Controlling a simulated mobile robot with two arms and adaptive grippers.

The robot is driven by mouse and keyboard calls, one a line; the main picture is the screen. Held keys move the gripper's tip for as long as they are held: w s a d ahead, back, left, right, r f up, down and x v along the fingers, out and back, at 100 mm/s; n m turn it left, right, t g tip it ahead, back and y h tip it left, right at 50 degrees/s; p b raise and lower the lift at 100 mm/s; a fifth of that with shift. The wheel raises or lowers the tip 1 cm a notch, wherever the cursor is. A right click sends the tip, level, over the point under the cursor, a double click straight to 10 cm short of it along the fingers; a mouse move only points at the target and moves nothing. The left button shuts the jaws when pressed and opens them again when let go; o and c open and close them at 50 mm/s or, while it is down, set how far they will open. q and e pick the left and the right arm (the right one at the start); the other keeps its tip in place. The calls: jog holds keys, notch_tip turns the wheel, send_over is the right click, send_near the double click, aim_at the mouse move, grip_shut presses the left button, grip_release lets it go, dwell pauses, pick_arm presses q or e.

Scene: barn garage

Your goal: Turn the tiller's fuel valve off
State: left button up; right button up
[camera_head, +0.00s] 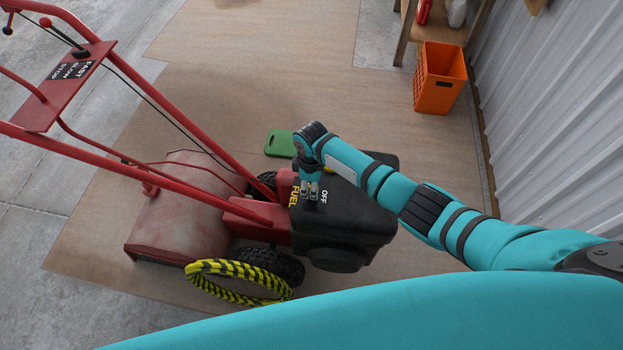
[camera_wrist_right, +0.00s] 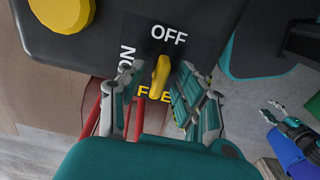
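The red tiller (camera_head: 175,215) has a black engine cover (camera_head: 345,220) with OFF, ON and FUEL labels. The yellow fuel valve lever (camera_wrist_right: 160,77) shows in the right wrist view. It lies between the OFF and FUEL labels, its upper end towards OFF, with ON to its left. My right gripper (camera_head: 311,192) points down at the cover. In the wrist view its fingers (camera_wrist_right: 152,98) are open, one on each side of the lever, the right finger closer; contact is unclear. My left gripper (camera_wrist_right: 270,110) shows small at the wrist view's right edge, its fingers apart.
A yellow-and-black striped ring (camera_head: 240,283) is beside the tiller's wheel. A green pad (camera_head: 279,143) lies behind the engine. An orange crate (camera_head: 440,80) stands near the corrugated wall (camera_head: 555,110). A round yellow cap (camera_wrist_right: 62,12) is on the cover.

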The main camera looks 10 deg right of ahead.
notch_tip(320, 180, up, 12)
jog(key=shift+f, duration=0.15)
dwell(0.7)
